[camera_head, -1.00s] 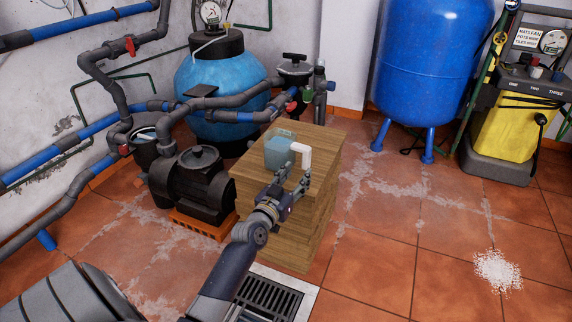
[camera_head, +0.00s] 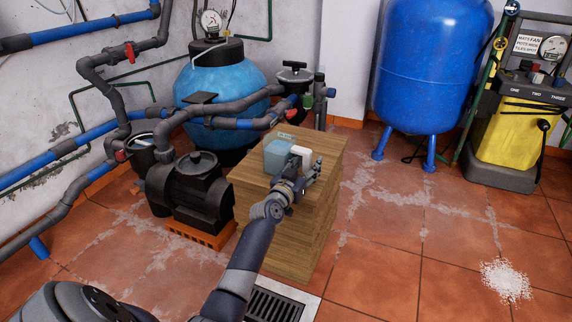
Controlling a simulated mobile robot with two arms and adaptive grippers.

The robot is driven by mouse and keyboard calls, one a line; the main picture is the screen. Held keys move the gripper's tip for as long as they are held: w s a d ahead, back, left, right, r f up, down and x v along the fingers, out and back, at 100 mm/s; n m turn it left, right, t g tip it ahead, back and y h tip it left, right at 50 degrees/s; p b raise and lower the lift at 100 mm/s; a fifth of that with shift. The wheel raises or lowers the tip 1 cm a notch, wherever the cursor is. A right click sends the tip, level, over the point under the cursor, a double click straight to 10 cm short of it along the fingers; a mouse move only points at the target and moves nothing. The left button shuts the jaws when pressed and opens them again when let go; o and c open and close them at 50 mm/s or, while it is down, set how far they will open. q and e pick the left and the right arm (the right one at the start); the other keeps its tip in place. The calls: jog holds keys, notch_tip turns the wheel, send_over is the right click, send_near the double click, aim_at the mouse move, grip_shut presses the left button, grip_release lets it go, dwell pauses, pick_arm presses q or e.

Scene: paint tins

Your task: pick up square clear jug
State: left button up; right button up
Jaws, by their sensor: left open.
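The square clear jug (camera_head: 277,155) stands upright on top of the wooden cabinet (camera_head: 276,224), with bluish-clear walls and a white handle (camera_head: 301,153) on its right side. My left gripper (camera_head: 304,170) is open at the handle end of the jug, its fingers pointing up and away from me. Its fingers and wrist hide the lower part of the handle. I cannot tell whether the fingers touch the handle. My right gripper is not in view.
A black pump (camera_head: 190,190) on an orange base stands left of the cabinet. A blue filter tank (camera_head: 218,85) with grey pipes is behind it. A floor drain (camera_head: 272,305) lies in front. Open tiled floor (camera_head: 400,230) is on the right.

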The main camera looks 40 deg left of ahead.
pick_arm(q)
grip_shut()
jog(key=shift+r, duration=0.15)
jog(key=shift+r, duration=0.15)
